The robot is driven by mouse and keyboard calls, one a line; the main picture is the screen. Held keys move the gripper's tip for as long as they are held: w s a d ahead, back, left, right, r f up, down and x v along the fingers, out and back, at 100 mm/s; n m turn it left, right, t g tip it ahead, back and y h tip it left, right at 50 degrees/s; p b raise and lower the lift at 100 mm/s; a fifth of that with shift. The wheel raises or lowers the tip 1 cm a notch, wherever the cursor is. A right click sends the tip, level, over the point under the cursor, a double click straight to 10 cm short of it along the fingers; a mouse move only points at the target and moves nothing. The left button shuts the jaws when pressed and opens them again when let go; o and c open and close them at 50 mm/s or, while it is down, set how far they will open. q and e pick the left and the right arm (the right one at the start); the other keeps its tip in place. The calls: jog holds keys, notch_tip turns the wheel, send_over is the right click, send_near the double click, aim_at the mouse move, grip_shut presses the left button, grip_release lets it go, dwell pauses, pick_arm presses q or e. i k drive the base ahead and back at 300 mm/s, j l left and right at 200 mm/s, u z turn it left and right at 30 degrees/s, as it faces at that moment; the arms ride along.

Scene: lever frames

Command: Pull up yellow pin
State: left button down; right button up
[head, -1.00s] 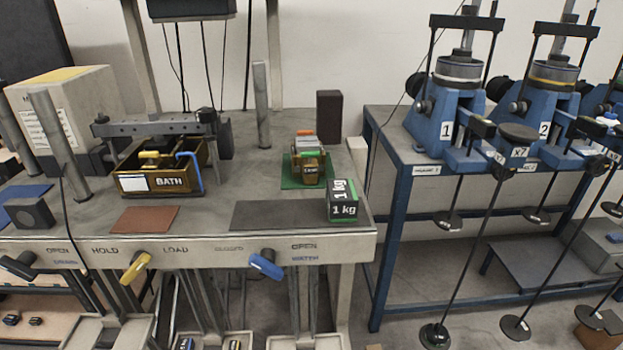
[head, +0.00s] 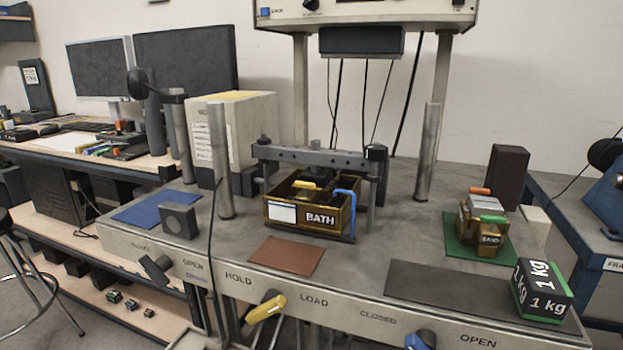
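A brass-coloured box labelled BATH (head: 319,219) stands on the grey bench (head: 370,255). A small yellow piece (head: 304,184) shows at its top, and a blue hooked handle (head: 349,194) stands at its right end. A yellow-handled lever (head: 266,307) sticks out of the bench's front edge between the words HOLD and LOAD. I cannot tell which yellow part is the pin. Neither of my grippers is in view.
A dark bar frame (head: 318,157) runs behind and above the box, between metal posts. A 1 kg block (head: 541,291) stands on a dark mat at the right. A blue-handled lever (head: 420,340) is at the front edge. A desk with monitors (head: 186,65) is at left.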

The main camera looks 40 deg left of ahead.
aim_at(304, 185)
jog(key=i+j+u, duration=0.3)
jog(key=j, duration=0.25)
jog(key=i+j+u, duration=0.3)
jog(key=j, duration=0.2)
